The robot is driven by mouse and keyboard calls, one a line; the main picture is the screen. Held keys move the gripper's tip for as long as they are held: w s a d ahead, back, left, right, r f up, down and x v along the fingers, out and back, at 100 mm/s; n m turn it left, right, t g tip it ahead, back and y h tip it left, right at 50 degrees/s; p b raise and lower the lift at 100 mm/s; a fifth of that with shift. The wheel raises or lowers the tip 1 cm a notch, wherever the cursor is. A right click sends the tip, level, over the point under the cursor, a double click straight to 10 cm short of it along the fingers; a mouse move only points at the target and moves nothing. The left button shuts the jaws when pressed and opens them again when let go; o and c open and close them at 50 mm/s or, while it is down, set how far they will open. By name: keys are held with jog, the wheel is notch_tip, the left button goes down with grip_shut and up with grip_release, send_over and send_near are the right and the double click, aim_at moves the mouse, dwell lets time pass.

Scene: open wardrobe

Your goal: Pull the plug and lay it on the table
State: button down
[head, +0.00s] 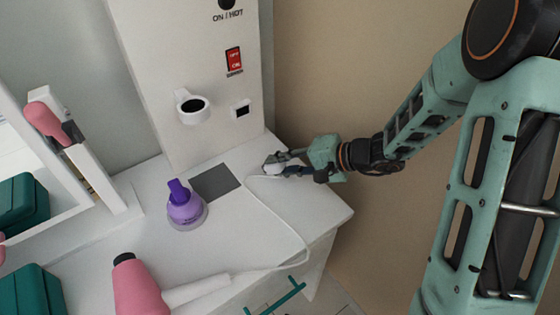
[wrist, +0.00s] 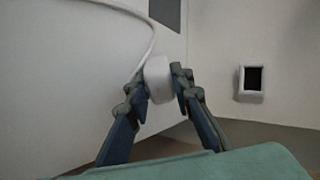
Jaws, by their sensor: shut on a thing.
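My gripper (head: 284,166) is shut on a white plug (head: 270,164) near the back right corner of the white table (head: 322,212). In the wrist view the plug (wrist: 158,80) sits between the two fingertips, with the white cord (wrist: 140,15) curving away from it. The plug is out of the socket; the dark socket (wrist: 252,80) is apart from it at the right, and shows in the head view (head: 242,110) on the white panel. I cannot tell whether the plug touches the table. The cord runs to a pink hair dryer (head: 138,288) at the table's front.
A mirror frame with a pink brush (head: 45,118) stands left. Bare table lies mid-right.

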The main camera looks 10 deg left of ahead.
jog(key=c, duration=1.6)
grip_release()
jog(key=shift+o, duration=0.3)
jog(key=shift+f, duration=0.1)
jog(key=shift+o, duration=1.2)
jog(key=d+r+p, duration=0.3)
jog(key=r, duration=0.4)
jog(key=shift+s+d+p, duration=0.2)
jog(key=shift+s+p, duration=0.1)
jog(key=shift+s, duration=0.05)
jog(key=shift+r, duration=0.1)
